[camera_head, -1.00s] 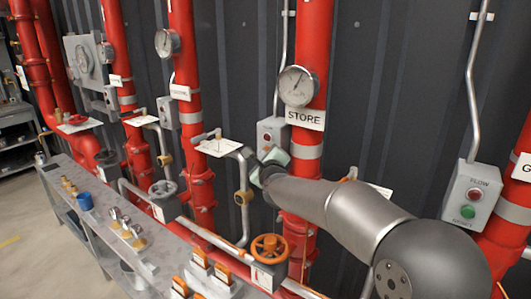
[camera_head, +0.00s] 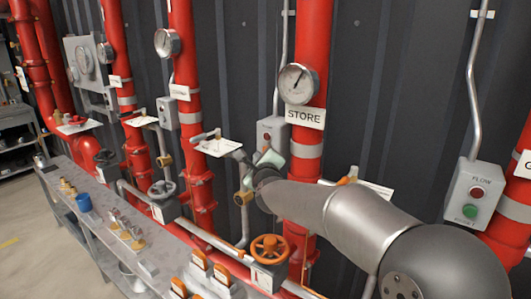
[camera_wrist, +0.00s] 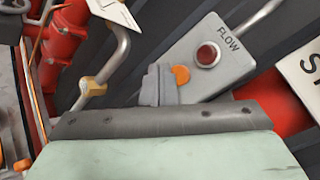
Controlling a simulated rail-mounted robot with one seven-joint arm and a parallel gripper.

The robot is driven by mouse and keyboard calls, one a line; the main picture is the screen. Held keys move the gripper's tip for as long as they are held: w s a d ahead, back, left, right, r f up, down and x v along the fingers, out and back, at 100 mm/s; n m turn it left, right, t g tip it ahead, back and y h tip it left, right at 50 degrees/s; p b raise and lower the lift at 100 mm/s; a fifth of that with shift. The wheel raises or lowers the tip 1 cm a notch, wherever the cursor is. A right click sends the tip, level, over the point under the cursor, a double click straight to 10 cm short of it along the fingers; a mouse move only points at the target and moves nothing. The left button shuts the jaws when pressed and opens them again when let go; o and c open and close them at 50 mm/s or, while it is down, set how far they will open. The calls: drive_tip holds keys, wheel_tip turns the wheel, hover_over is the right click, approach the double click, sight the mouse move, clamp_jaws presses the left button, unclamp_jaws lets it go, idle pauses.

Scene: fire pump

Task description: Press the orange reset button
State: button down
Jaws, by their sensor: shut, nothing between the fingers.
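The orange reset button (camera_wrist: 181,75) is on the grey FLOW box, in the lower part of its face below a red light (camera_wrist: 208,55). My shut grey fingers (camera_wrist: 160,84) are in front of the box, overlapping the button's left side in the wrist view. Whether they touch it I cannot tell. In the head view, the grey box (camera_head: 270,130) is beside the STORE pipe. My gripper (camera_head: 268,158) hides its lower part and the button there. The gripper is empty.
The red STORE pipe (camera_head: 310,165) with its gauge (camera_head: 298,83) stands just right of the box. An orange handwheel (camera_head: 270,248) sits below. A similar box with a green button (camera_head: 470,210) is farther right. A bent grey pipe (camera_wrist: 107,65) runs left of my fingers.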

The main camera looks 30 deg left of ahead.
drive_tip(key=shift+s+a+b, duration=0.1)
drive_tip(key=shift+s+b, duration=0.35)
drive_tip(key=shift+s, duration=1.65)
drive_tip(key=s+d+f+n+g+h, duration=0.1)
drive_tip(key=d+f+n+g+h, duration=0.2)
drive_tip(key=d, duration=0.8)
drive_tip(key=d+f+n+h, duration=0.2)
drive_tip(key=d+f+n, duration=0.25)
drive_tip(key=d, duration=0.75)
drive_tip(key=s+d+f+n+g+h, duration=0.1)
drive_tip(key=d+f+n+g+h, duration=0.2)
drive_tip(key=d, duration=0.8)
drive_tip(key=s+d+f+n+g+h, duration=0.2)
drive_tip(key=s+d+f+n+g, duration=0.1)
drive_tip(key=s+d, duration=0.8)
drive_tip(key=s+d+f+n+g+h, duration=0.2)
drive_tip(key=s+d+f+n+g, duration=0.1)
drive_tip(key=s+d, duration=0.8)
wheel_tip(320, 180, down, 3)
drive_tip(key=shift+s+d+r+n, duration=0.1)
drive_tip(key=shift+s+d+n, duration=0.05)
drive_tip(key=shift+d+n, duration=0.55)
